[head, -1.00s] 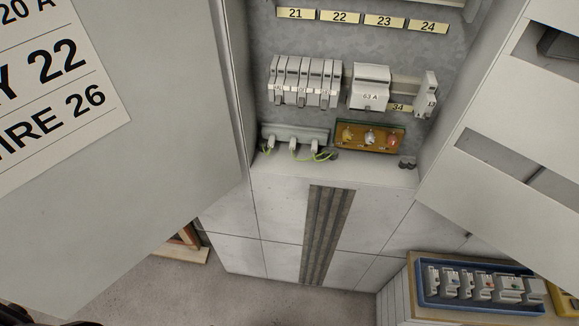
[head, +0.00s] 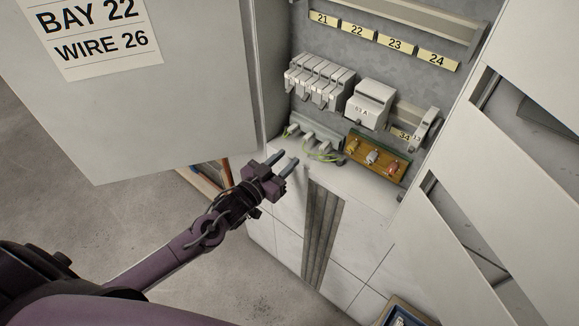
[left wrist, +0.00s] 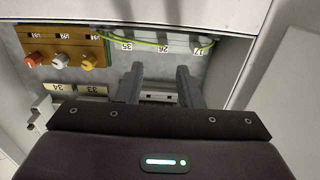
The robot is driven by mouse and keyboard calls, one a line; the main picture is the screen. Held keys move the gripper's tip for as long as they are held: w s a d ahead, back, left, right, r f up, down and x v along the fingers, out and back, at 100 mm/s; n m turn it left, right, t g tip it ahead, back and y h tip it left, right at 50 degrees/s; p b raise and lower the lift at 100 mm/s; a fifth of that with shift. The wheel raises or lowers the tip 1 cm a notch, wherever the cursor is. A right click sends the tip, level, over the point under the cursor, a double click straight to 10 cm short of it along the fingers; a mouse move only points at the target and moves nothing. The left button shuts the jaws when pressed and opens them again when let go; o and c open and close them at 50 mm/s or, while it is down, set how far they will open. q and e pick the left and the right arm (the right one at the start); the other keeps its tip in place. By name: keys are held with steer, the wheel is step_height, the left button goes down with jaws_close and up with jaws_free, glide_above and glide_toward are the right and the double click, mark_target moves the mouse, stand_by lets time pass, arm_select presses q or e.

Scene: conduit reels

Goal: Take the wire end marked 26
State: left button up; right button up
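A light grey strip (head: 316,135) holds several white wire ends with yellow-green wires at the cabinet's lower left. In the left wrist view this strip (left wrist: 185,44) appears upside down with the marks 35, 26 and 17. The mark 26 (left wrist: 163,48) is the middle one, seen just beyond and between my fingertips. My left gripper (head: 282,160) is open and empty in front of the cabinet, near the wire ends. Its two dark fingers (left wrist: 158,72) stand apart in the left wrist view. My right gripper is not in view.
A brown board (head: 375,157) with yellow, white and red knobs sits right of the strip. Breakers (head: 318,82) sit above it. The open cabinet door (head: 150,110), labelled BAY 22 and WIRE 26, stands left of my gripper. White panels (head: 500,180) slant at right.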

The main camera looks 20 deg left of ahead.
mark_target(305, 140)
arm_select(q)
steer(key=shift+w+f+b, duration=0.1)
steer(key=shift+w+b, duration=0.65)
steer(key=shift+w, duration=0.35)
steer(key=b+x, duration=0.1)
steer(key=x, duration=0.1)
steer(key=shift+w+d, duration=0.2)
steer(key=shift+b+x, duration=0.6)
steer(key=shift+x, duration=0.25)
steer(key=shift+b+x, duration=0.5)
steer(key=shift+x, duration=0.85)
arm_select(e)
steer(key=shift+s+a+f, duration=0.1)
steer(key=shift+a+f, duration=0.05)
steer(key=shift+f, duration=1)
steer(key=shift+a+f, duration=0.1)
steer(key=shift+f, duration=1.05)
arm_select(q)
steer(key=shift+c, duration=0.2)
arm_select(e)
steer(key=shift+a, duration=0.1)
arm_select(q)
jaws_close()
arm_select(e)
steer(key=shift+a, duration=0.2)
